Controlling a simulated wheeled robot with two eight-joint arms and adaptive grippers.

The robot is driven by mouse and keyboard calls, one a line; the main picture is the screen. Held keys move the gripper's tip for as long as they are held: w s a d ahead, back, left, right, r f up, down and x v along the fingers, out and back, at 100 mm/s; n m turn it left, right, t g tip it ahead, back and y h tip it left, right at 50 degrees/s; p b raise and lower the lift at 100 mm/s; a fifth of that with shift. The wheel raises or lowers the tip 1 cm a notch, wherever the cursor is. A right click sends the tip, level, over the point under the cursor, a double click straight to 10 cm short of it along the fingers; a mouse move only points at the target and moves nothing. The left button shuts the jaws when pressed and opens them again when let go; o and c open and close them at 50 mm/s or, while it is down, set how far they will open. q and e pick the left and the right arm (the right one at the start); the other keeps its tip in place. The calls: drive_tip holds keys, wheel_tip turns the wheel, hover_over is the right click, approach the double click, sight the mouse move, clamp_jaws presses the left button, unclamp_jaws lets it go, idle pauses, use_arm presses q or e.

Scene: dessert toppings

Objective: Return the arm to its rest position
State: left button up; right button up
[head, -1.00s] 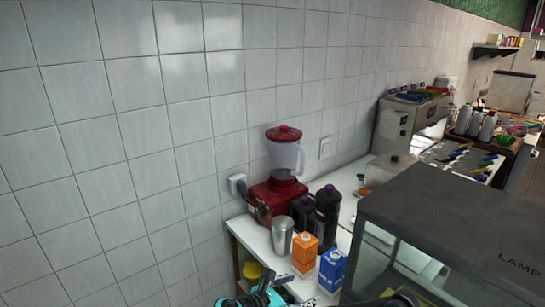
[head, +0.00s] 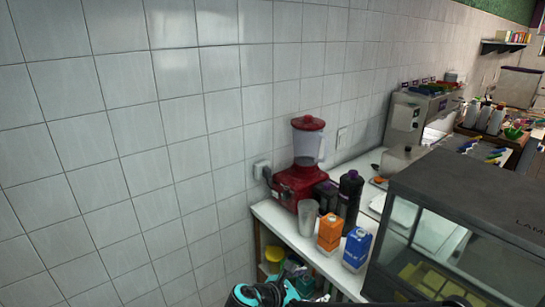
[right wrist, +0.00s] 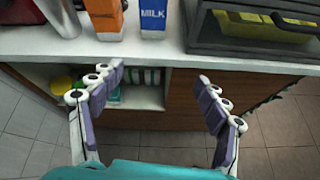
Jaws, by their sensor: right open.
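My right gripper (right wrist: 160,80) is open and empty in the right wrist view. Its two fingers are spread wide in front of the counter's front edge, with nothing between them. The teal part of my right arm (head: 265,292) shows at the bottom edge of the head view, below the counter top. In the head view its fingers are hard to make out. My left gripper is not in view.
The white counter (head: 280,222) holds a red blender (head: 300,185), a metal cup (head: 308,217), an orange carton (head: 329,232), a blue milk carton (head: 356,249) and a dark glass case (head: 470,200). An open shelf lies below the counter. Tiled floor (right wrist: 280,150) is clear.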

drive_tip(key=s+d+m+y, duration=0.3)
drive_tip(key=s+m+y, duration=0.2)
drive_tip(key=s+m, duration=0.4)
drive_tip(key=s+d+r+m+y, duration=0.1)
drive_tip(key=s+d+m+y, duration=0.3)
drive_tip(key=s+m, duration=0.5)
drive_tip(key=m, duration=0.5)
drive_tip(key=shift+r+m+y, duration=0.25)
drive_tip(key=shift+m+y, duration=0.15)
